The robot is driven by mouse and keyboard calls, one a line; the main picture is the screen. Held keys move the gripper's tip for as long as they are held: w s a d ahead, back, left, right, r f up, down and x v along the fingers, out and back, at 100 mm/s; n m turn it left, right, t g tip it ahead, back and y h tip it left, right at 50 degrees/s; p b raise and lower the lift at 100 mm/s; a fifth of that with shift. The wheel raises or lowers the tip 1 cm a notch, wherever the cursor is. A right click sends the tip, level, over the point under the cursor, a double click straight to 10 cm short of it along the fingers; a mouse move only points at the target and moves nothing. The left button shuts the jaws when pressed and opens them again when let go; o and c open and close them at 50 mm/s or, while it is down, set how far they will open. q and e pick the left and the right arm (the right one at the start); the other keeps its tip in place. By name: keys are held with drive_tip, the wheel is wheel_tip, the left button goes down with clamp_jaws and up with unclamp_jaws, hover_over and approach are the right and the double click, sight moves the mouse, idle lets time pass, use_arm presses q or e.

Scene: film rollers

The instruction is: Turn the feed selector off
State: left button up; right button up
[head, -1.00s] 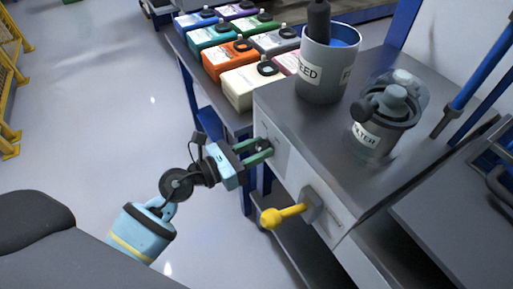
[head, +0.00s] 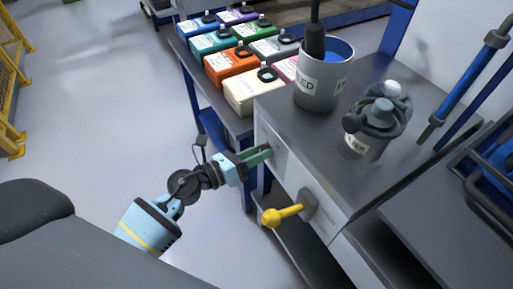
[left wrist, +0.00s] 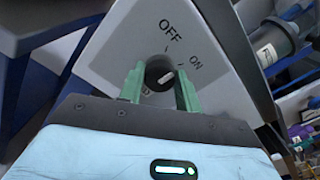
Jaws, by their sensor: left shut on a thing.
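The feed selector is a dark round knob (left wrist: 159,74) on a pale panel (left wrist: 118,52), with OFF printed above it and ON at its upper right in the left wrist view. A white mark on the knob slants to the upper right; I cannot tell exactly which label it lines up with. My left gripper (left wrist: 160,84) is shut on the knob, one green finger on each side. In the head view the left gripper (head: 262,154) is at the cabinet's front face, and its fingers hide the knob. My right gripper is not in view.
A yellow-ended lever (head: 283,214) sticks out of the cabinet front to the right of the gripper. A FEED pot (head: 322,88) and a lidded grey container (head: 372,135) stand on the cabinet top. Several coloured containers (head: 231,62) are behind.

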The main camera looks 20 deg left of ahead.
use_arm(q)
drive_tip(key=shift+a+r+n+p, duration=0.1)
drive_tip(key=shift+r+n+p, duration=0.1)
drive_tip(key=shift+n+p, duration=0.6)
drive_tip(key=n+p, duration=0.1)
drive_tip(key=n, duration=0.1)
drive_tip(key=shift+w+n, duration=0.1)
drive_tip(key=shift+n, duration=0.2)
drive_tip(key=shift+f+n+p, duration=0.15)
drive_tip(key=shift+n+p, duration=0.8)
drive_tip(key=shift+n, duration=0.35)
drive_tip(key=o, duration=1)
drive_tip(key=shift+c, duration=0.2)
drive_tip(key=shift+f, duration=0.1)
